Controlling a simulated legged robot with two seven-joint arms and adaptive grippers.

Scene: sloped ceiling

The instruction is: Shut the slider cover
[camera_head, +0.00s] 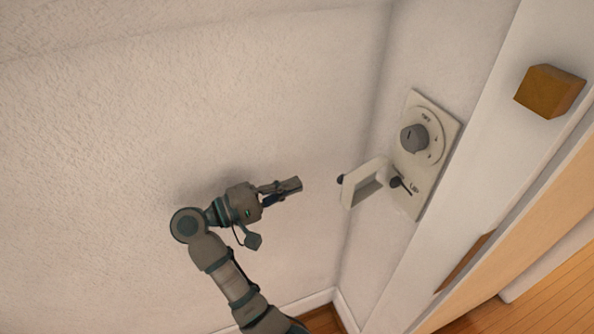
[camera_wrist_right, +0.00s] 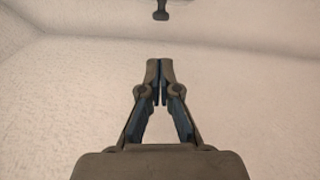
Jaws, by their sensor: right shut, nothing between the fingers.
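A pale wall panel (camera_head: 440,128) with a round grey dial (camera_head: 413,138) is on the wall right of the corner. At its lower end a pale frame-like cover (camera_head: 366,184) stands out from the panel towards the left. A small dark knob (camera_head: 341,179) is on the cover's outer edge, and a dark lever (camera_head: 398,183) sits beside the cover on the panel. My right gripper (camera_head: 297,185) is shut and empty, left of the cover with a gap between them. Its closed fingers (camera_wrist_right: 160,68) also show in the right wrist view, where a dark knob-like part (camera_wrist_right: 161,12) is at the top edge. My left gripper is out of view.
A white door frame (camera_head: 480,145) with a brown wooden block (camera_head: 549,91) is right of the panel. A textured wall (camera_head: 150,110) lies behind my right arm. The space between gripper and cover is clear.

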